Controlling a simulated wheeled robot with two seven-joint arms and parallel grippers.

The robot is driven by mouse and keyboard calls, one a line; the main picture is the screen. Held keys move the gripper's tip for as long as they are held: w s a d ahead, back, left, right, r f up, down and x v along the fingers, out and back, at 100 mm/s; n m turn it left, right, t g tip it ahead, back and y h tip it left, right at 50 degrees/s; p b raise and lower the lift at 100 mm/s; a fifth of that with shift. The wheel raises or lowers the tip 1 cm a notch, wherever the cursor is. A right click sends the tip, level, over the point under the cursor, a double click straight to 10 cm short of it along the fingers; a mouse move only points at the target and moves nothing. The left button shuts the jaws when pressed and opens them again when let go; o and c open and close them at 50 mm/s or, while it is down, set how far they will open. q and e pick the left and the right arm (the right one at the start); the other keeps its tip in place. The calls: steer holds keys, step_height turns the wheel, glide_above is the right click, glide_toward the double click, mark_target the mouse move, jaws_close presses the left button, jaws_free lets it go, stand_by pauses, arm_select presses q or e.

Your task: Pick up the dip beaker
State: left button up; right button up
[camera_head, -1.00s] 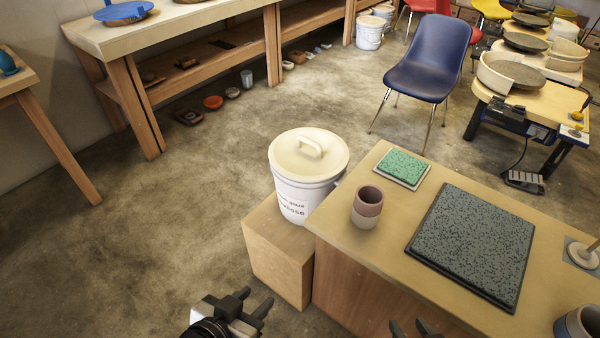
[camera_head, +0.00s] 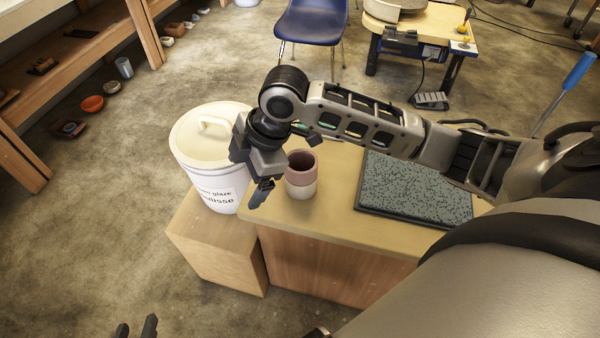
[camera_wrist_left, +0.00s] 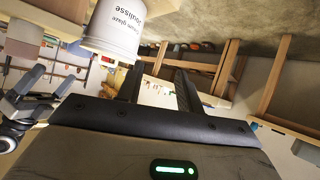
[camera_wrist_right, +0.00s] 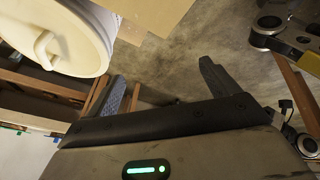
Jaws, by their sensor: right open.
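The dip beaker (camera_head: 301,184), a cup with a dusky pink upper half and pale lower half, stands upright on the workbench (camera_head: 330,211), near its left edge. My right gripper (camera_head: 261,194) is just left of the beaker, between it and the lidded glaze bucket, pointing down, open and empty. The right wrist view shows its spread fingers (camera_wrist_right: 163,88); the beaker is not visible there. My left gripper (camera_head: 137,328) is at the bottom edge of the head view, away from the beaker. The left wrist view shows its fingers (camera_wrist_left: 158,88) apart with nothing between them.
A white glaze bucket (camera_head: 215,189) with a cream lid stands on a wooden block (camera_head: 217,252) left of the workbench. A dark speckled slab (camera_head: 415,190) lies right of the beaker, partly behind my right arm. A blue chair (camera_head: 311,27) stands beyond.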

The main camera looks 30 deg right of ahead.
steer(key=d+r+n+g+h+b, duration=0.2)
steer(key=d+r+n+g+h, duration=0.15)
steer(key=d+r, duration=0.65)
steer(key=b, duration=0.2)
glide_toward(302, 171)
steer(key=s, duration=0.1)
steer(key=s+a+f, duration=0.1)
steer(key=s+t, duration=0.1)
steer(key=shift+a+f, duration=0.35)
steer(key=shift+a, duration=0.05)
step_height(302, 171, down, 4)
steer(key=shift+f+b, duration=0.1)
steer(key=shift+b, duration=0.6)
steer(key=shift+f, duration=0.5)
arm_select(q)
steer(key=shift+d+f+t, duration=0.25)
steer(key=shift+f+t, duration=0.15)
steer(key=shift+f, duration=0.75)
steer(key=shift+r, duration=0.1)
arm_select(e)
steer(key=c, duration=1.2)
